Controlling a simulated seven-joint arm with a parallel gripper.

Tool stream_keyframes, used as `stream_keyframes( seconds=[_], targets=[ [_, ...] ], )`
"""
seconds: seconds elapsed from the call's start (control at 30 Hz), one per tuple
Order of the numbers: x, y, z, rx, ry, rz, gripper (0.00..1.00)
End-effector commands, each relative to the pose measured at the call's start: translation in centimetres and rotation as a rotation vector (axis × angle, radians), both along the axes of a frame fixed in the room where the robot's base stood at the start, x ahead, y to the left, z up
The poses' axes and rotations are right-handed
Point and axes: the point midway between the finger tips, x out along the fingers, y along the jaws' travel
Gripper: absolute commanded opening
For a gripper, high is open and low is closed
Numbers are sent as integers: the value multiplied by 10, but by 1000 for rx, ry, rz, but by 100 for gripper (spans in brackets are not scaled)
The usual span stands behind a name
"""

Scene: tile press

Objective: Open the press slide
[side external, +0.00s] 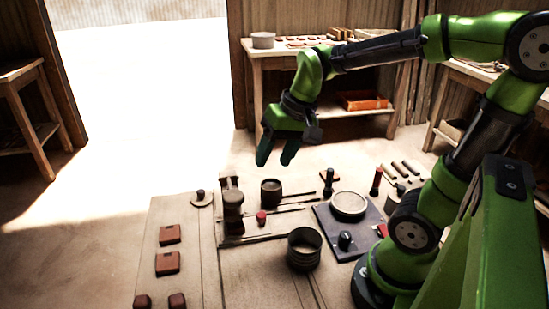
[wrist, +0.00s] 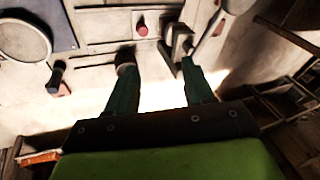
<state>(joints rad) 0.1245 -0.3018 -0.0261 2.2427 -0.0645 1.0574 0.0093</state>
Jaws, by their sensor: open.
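My gripper (side external: 275,160) is open and empty, raised above the far side of the work table with its fingers pointing down. Its two fingers also show apart in the wrist view (wrist: 156,62). Below it is what looks like the press, with a dark round-topped column (side external: 233,212) on a flat base. A small red knob (side external: 262,217) is beside the column, near thin rails; a red knob also shows ahead of my fingers in the wrist view (wrist: 142,29). Nothing touches my fingers. I cannot tell how far the slide stands open.
A dark pot (side external: 271,192) and a larger round pot (side external: 304,262) stand near the press. A pale disc (side external: 348,204) rests on a dark blue mat (side external: 325,218). Upright handles (side external: 376,181) stand behind it. Red-brown tiles (side external: 167,263) lie at left. Air around my gripper is clear.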

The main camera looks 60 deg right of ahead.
Motion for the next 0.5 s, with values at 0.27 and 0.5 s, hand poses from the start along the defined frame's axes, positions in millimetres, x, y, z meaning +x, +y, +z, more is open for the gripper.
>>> stream_keyframes(
  seconds=[0.27, 0.5],
  targets=[
    [56, -51, -34, 112, 370, -222, 52],
    [83, -71, -39, 201, 589, -386, 52]
  ],
)
